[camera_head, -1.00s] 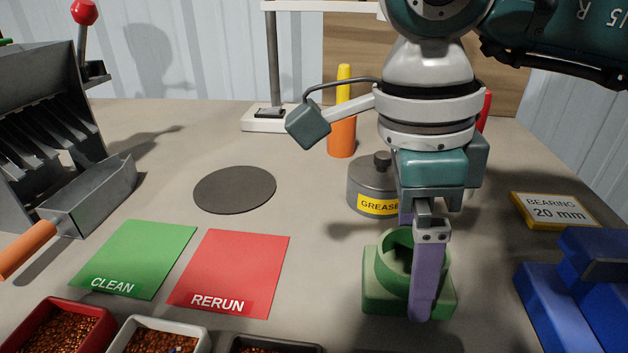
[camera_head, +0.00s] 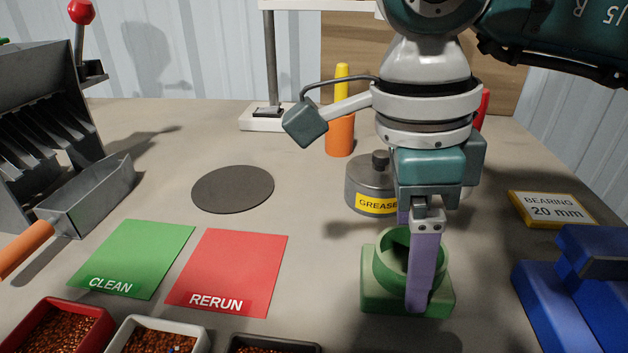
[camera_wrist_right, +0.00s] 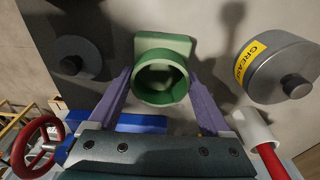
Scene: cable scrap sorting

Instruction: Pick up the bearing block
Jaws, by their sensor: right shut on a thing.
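The bearing block (camera_head: 374,295) is green, with a square base and a round open ring. It appears to rest upright on the table in the head view. My right gripper (camera_head: 411,262) points down over it with its purple fingers on either side of the ring, shut on it. The near finger covers part of the ring's front and the far finger is mostly hidden. In the right wrist view the block (camera_wrist_right: 163,46) sits between both fingertips (camera_wrist_right: 162,82). My left gripper is out of view.
The grease tin (camera_head: 366,190) stands close behind the gripper. A blue fixture (camera_head: 550,300) and the bearing sign (camera_head: 552,210) lie to the right. Red (camera_head: 235,262) and green (camera_head: 135,250) mats are left, with scrap trays (camera_head: 198,340) in front. Table around the grey disc (camera_head: 232,189) is clear.

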